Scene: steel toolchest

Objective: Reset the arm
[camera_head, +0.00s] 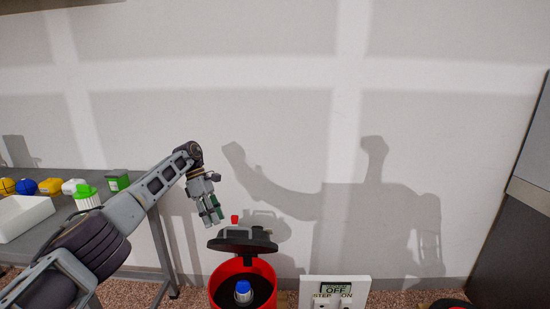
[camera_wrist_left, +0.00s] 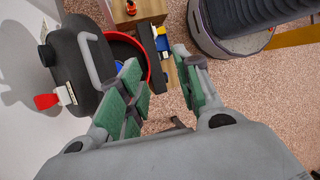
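My left arm (camera_head: 131,205) reaches in from the left in the head view, bent with its gripper (camera_head: 210,212) pointing down. The gripper hangs just above and left of the dark lid of a red bin. In the left wrist view the gripper's green-padded fingers (camera_wrist_left: 160,75) are spread apart with nothing held between them. My right gripper does not show in either view.
The red bin (camera_head: 216,282) has a raised dark lid (camera_head: 240,241) and a blue-and-white item (camera_head: 243,291) inside. A grey table (camera_head: 153,188) at left bears a white tray (camera_head: 33,222) and several small items. A white ON/OFF panel (camera_head: 358,284) stands right of the bin.

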